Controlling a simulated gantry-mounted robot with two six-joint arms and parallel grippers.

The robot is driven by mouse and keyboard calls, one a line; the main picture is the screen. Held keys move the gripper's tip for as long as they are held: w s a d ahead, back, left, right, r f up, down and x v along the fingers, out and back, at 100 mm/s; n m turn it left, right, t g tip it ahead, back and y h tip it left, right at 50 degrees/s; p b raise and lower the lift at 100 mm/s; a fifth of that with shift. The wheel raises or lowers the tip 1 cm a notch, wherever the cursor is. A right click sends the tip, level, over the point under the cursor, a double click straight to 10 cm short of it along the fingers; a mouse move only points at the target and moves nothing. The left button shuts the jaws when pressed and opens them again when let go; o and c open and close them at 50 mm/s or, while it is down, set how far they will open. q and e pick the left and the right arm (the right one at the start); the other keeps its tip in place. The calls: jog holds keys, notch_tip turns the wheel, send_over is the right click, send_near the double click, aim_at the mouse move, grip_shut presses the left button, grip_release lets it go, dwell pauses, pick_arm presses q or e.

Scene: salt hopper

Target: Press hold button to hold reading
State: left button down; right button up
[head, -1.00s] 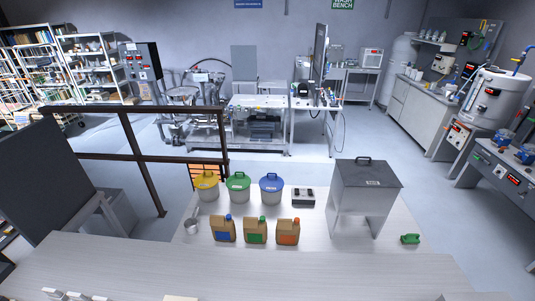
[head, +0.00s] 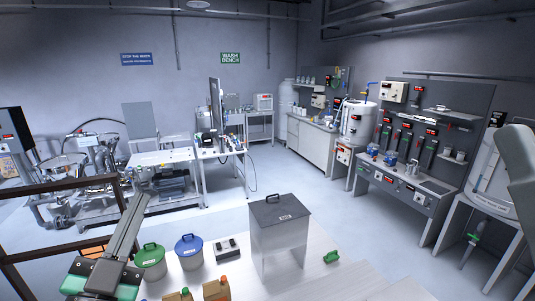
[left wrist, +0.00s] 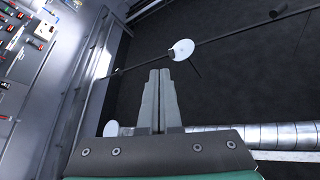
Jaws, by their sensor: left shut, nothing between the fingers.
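No button marked hold can be made out in these frames. A small dark-and-light device (head: 228,250) sits on the pale table behind the jugs; its controls are too small to read. My left gripper (head: 139,200) rises from the lower left of the head view, left of the device and apart from it. Its fingers are shut and empty. In the left wrist view the shut fingers (left wrist: 160,74) point toward a dark ceiling with pipes and pale round fixtures. My right gripper is not in view.
Green-lidded (head: 150,262) and blue-lidded (head: 189,250) buckets stand left of the device; a grey hopper (head: 279,225) stands right. A dark rail (head: 60,187) crosses at left. Benches with several instruments (head: 412,185) stand at right. Open floor lies between.

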pick_arm(q)
jog(key=s+d+r+n+t+h, duration=0.1)
jog(key=s+r+n+t, duration=0.1)
jog(key=s+r, duration=0.5)
jog(key=s+d+r+n+t+h, duration=0.1)
jog(key=s+d+r+n+t, duration=0.1)
jog(key=s+r, duration=0.5)
jog(key=shift+s+r+n, duration=0.25)
jog(key=shift+r+n, duration=0.25)
jog(key=shift+n, duration=0.3)
jog(key=shift+d, duration=0.1)
